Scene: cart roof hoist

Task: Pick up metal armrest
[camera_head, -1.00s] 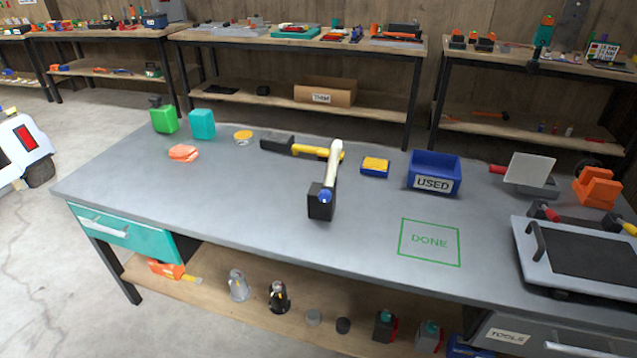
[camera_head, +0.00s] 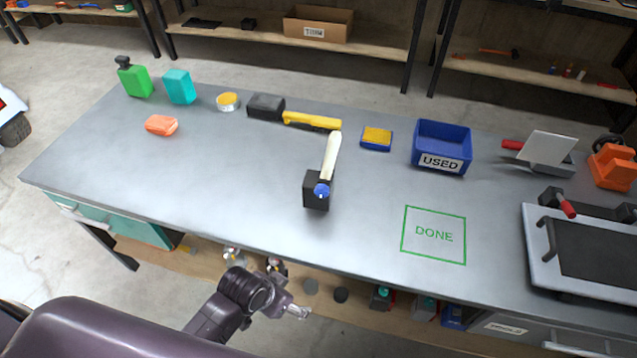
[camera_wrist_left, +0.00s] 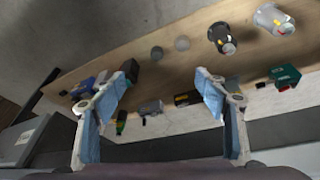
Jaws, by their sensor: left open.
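I cannot tell for certain which thing is the metal armrest. A silver panel (camera_head: 538,262) with a dark inset and a dark bar handle (camera_head: 549,235) lies at the bench's right end. A pale bar (camera_head: 331,155) with a blue end and a black block (camera_head: 316,192) stands mid-bench. My left gripper (camera_head: 298,311) is in front of the bench, below its front edge and apart from these things. In the left wrist view its two fingers (camera_wrist_left: 165,88) are spread, with nothing between them. My right gripper is not in view.
The grey workbench (camera_head: 220,168) has clear room left of centre and around the green DONE square (camera_head: 433,236). A blue USED bin (camera_head: 441,148), yellow tool (camera_head: 312,121) and sponge (camera_head: 376,138) line the back. The wooden lower shelf (camera_wrist_left: 200,60) holds several small items.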

